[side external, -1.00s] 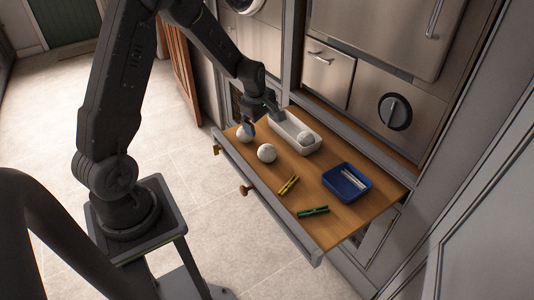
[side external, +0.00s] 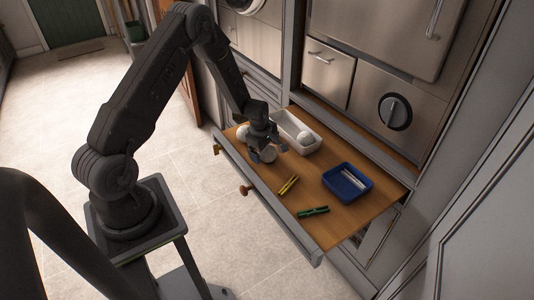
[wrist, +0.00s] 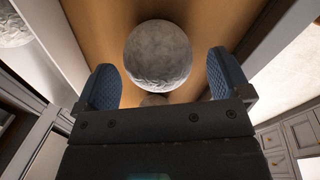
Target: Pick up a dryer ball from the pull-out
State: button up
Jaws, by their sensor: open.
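In the wrist view a pale grey, rough dryer ball (wrist: 158,52) lies on the wooden pull-out, centred ahead of the gap between my two blue fingertips. My gripper (wrist: 164,80) is open, with nothing held.
A blue tray (side external: 347,182) holding pale sticks stands at the right of the pull-out. A yellow clothespin (side external: 288,184) and a green clothespin (side external: 313,211) lie near the front. The pull-out's front edge has a raised grey rim (side external: 277,219) with knobs.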

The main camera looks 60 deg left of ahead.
notch_tip(320, 180, down, 2)
jog(key=shift+w, duration=0.15)
jog(key=c, duration=1)
jog(key=shift+a+r, duration=0.1)
jog(key=shift+r, duration=0.05)
